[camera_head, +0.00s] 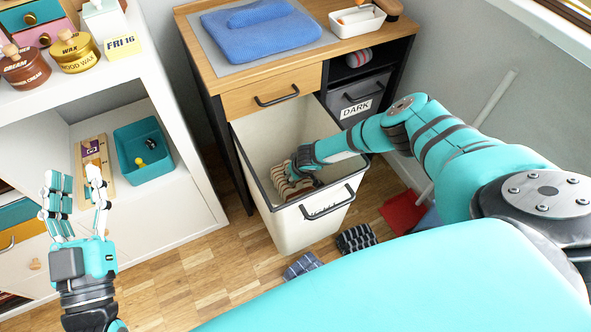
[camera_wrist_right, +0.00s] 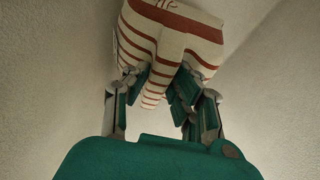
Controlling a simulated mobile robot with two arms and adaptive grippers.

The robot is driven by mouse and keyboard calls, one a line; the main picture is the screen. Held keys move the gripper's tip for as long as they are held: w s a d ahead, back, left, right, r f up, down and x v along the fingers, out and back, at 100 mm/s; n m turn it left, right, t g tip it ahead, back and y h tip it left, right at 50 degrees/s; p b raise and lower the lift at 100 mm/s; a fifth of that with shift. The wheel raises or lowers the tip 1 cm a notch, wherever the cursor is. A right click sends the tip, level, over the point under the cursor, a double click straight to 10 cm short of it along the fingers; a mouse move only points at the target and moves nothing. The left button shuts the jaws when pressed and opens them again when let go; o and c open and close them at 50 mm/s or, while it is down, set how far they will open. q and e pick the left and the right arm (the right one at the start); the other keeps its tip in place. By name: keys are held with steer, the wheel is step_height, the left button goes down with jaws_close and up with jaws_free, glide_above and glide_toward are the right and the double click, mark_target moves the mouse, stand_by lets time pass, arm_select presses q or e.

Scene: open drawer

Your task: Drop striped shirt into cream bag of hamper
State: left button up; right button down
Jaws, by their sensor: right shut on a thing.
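The cream hamper bag (camera_head: 325,220) hangs pulled out below the wooden counter, open at the top with a dark rim. My right gripper (camera_head: 297,175) reaches down inside the bag, shut on the striped shirt (camera_head: 292,190). The shirt is cream with rust-brown stripes. In the right wrist view the striped shirt (camera_wrist_right: 165,45) hangs at the fingers of the right gripper (camera_wrist_right: 162,95), with pale bag walls around it. The bottom of the bag is hidden. My left gripper (camera_head: 75,200) is open and empty at the left, fingers pointing up, away from the bag.
A dark bin (camera_head: 358,95) labelled DARK sits beside the bag. A checked cloth (camera_head: 302,265) and a dark striped cloth (camera_head: 356,238) lie on the wooden floor. A white shelf (camera_head: 190,185) stands left, holding a teal bin (camera_head: 143,153). A blue folded cloth (camera_head: 260,35) lies on the counter.

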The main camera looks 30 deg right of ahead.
arm_select(q)
steer(key=shift+s+r, duration=0.1)
steer(key=shift+r, duration=0.05)
arm_select(e)
steer(key=shift+f, duration=0.1)
steer(key=shift+f+b, duration=0.35)
steer(key=c, duration=1.1)
jaws_free()
arm_select(q)
steer(key=shift+s+r+t+h, duration=0.2)
steer(key=shift+s+r+t, duration=0.1)
steer(key=shift+r+t, duration=0.25)
steer(key=shift+s+r+t+h, duration=0.25)
steer(key=shift+r+t, duration=0.1)
steer(key=shift+r, duration=0.35)
